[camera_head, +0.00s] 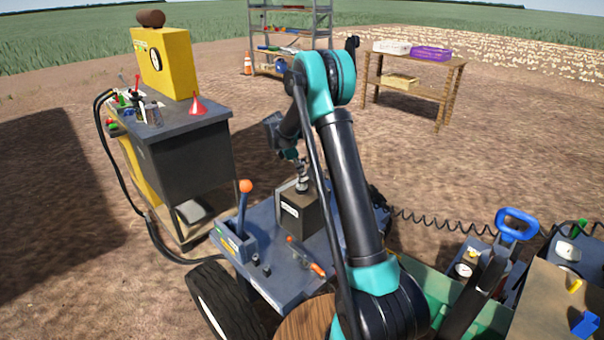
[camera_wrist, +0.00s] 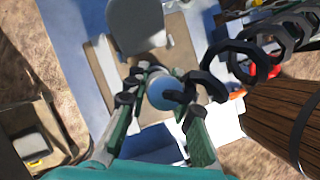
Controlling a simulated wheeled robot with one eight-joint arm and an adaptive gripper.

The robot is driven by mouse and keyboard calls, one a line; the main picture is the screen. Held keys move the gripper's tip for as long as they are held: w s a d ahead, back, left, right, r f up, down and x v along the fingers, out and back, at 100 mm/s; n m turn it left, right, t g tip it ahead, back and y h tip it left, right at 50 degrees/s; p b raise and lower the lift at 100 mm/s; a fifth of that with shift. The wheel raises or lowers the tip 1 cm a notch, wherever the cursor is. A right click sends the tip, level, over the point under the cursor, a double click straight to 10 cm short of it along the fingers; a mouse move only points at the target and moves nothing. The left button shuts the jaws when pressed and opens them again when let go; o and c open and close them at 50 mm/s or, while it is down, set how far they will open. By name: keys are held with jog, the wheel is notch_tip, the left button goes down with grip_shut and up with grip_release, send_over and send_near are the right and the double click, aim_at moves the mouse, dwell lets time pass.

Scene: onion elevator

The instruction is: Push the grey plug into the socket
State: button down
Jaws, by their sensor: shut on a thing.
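My gripper (camera_wrist: 166,84) is closed around a rounded blue-grey piece (camera_wrist: 160,95) in the wrist view, which looks like the grey plug seen from behind. A dark coiled cable (camera_wrist: 279,36) comes in from the right towards it. In the head view my gripper (camera_head: 301,172) points down just over a dark brown box (camera_head: 298,216) with a white label. In the wrist view a grey rounded plate (camera_wrist: 135,24) stands just beyond the fingers. I cannot make out the socket's opening, nor whether the plug touches the box; the fingers and plug hide it.
A lever with an orange knob (camera_head: 246,187) stands left of the box on a blue-grey deck (camera_head: 262,222). A wooden barrel (camera_wrist: 287,112) is close on the right in the wrist view. A workbench (camera_head: 185,135) stands at left.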

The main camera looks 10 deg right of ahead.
jog(key=shift+f, duration=0.7)
jog(key=c, duration=1.2)
grip_release()
jog(key=shift+o, duration=0.4)
jog(key=o, duration=0.3)
jog(key=shift+r, duration=3.5)
